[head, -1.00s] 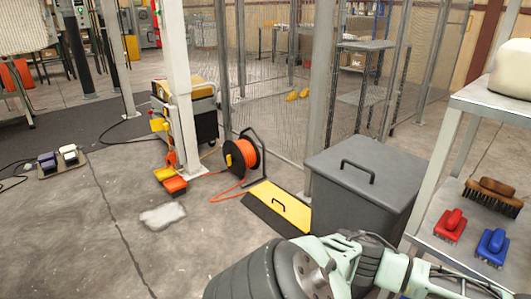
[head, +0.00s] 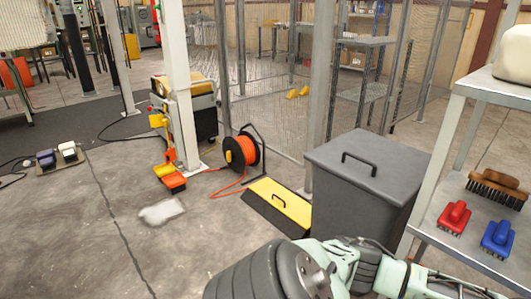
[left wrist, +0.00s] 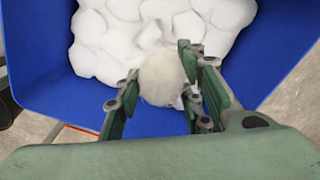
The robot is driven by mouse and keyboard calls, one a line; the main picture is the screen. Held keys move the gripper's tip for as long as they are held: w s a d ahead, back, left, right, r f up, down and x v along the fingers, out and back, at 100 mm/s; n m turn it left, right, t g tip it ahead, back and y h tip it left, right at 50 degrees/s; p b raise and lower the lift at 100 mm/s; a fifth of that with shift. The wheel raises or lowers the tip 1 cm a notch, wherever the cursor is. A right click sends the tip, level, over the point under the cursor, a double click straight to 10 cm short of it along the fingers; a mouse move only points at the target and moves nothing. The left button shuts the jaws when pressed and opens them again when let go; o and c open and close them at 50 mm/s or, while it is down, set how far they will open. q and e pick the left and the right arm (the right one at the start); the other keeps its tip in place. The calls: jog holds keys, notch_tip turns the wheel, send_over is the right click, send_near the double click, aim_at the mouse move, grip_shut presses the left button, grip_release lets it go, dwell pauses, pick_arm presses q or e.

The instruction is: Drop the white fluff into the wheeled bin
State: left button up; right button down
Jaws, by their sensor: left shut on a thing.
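In the left wrist view my left gripper (left wrist: 158,78) is shut on a rounded clump of white fluff (left wrist: 160,82), with green fingers on either side of it. Below it is a blue container (left wrist: 45,75) with smooth walls, holding a heap of white fluff (left wrist: 105,45). The held clump overlaps the heap in the picture; I cannot tell whether they touch. No wheels show on the blue container. My right gripper is in neither view.
In the head view a grey lidded box (head: 365,205) stands beside a shelf (head: 440,195) with brushes. A yellow ramp-like block (head: 280,200), an orange cable reel (head: 242,153) and a white patch (head: 162,211) are on the floor. Open floor lies at left.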

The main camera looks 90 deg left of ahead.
pick_arm(q)
jog(key=o, duration=0.8)
jog(key=shift+o, duration=0.2)
jog(key=shift+r, duration=0.1)
notch_tip(320, 180, up, 12)
dwell(0.6)
